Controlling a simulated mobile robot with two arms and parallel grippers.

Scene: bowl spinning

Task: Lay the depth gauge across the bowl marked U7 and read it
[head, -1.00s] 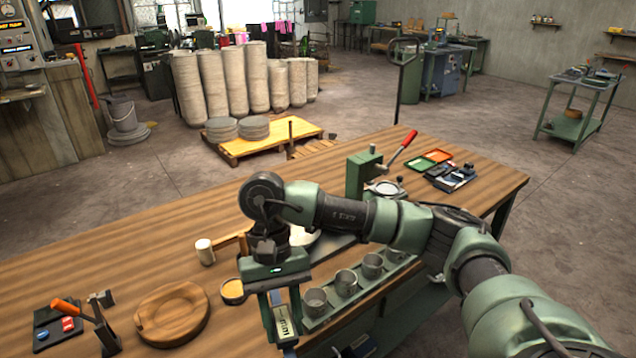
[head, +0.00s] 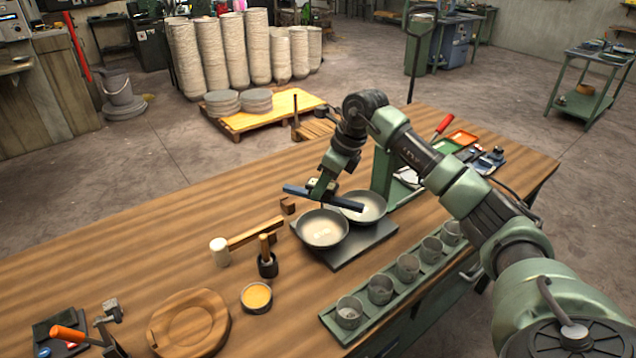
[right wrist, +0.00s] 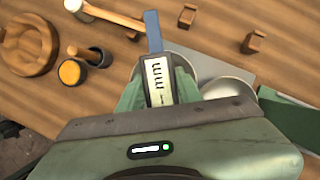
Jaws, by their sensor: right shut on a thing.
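My right gripper (head: 324,188) is shut on the depth gauge, a blue bar (head: 340,203) with a digital display body (right wrist: 158,82); the digits are too small to read surely. The gauge is held level near the far rim of the front bowl (head: 323,229); whether it touches is unclear. This dark-rimmed bowl has a pale inside with a mark at its bottom that I cannot read. A second bowl (head: 366,207) stands behind it to the right. Both sit on a dark plate (head: 352,252). In the right wrist view the gauge hides part of the bowls (right wrist: 232,84).
A green tray of several metal cups (head: 380,291) lies at the front edge. A mallet (head: 221,250), an orange-filled tin (head: 257,297) and a round wooden board (head: 188,322) lie left. A green stand (head: 382,171) rises behind the bowls. The back left table is clear.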

